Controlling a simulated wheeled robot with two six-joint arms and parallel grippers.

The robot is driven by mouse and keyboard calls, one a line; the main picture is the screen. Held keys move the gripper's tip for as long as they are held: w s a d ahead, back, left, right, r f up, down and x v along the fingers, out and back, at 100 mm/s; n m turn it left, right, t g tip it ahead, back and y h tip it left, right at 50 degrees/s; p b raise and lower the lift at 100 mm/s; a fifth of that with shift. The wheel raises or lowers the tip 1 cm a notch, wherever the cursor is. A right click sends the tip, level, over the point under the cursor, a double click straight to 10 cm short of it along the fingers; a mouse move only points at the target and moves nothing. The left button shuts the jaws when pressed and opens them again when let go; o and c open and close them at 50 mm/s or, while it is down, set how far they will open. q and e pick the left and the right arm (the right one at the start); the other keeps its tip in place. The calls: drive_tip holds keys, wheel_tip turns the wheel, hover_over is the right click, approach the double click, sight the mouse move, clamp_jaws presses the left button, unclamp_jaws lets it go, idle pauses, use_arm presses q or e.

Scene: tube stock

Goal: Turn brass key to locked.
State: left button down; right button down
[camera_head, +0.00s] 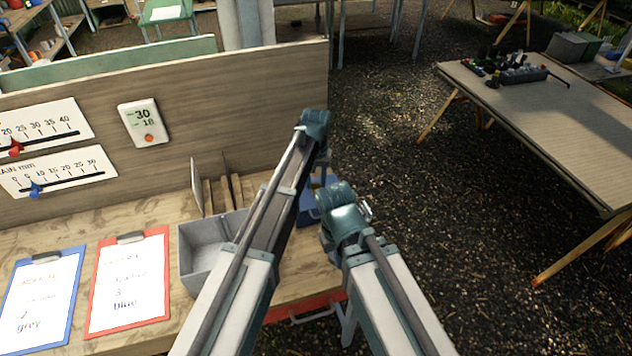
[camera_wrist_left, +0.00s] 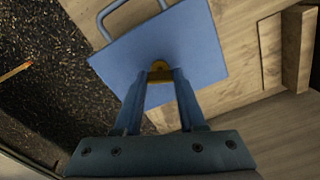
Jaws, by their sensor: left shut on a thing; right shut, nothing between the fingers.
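In the left wrist view, a brass key (camera_wrist_left: 160,74) shows between the fingertips of my left gripper (camera_wrist_left: 161,80), which is shut on it. The key is in front of a flat blue box face (camera_wrist_left: 190,40). I cannot tell whether the key stands at locked. In the head view, part of the blue box (camera_head: 309,208) shows behind my arms, at the right end of the bench; the key is hidden there. My right gripper (camera_head: 366,210) is shut and empty, lower and to the right, its fingers mostly hidden.
A grey bin (camera_head: 200,262) and upright wooden dividers (camera_head: 222,185) stand left of my arms. Two clipboards, blue-backed (camera_head: 40,300) and red-backed (camera_head: 128,285), lie on the bench. A wooden back panel (camera_head: 240,85) rises behind. Gravel floor (camera_head: 400,120) is open to the right.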

sight(316, 183)
use_arm(q)
drive_tip(key=shift+n, duration=2.2)
drive_tip(key=shift+c, duration=2.4)
unclamp_jaws()
drive_tip(key=shift+r, duration=0.15)
wheel_tip(316, 183, up, 14)
drive_tip(key=p, duration=1.3)
drive_tip(key=shift+f+p, duration=0.25)
drive_tip(key=shift+p, duration=0.15)
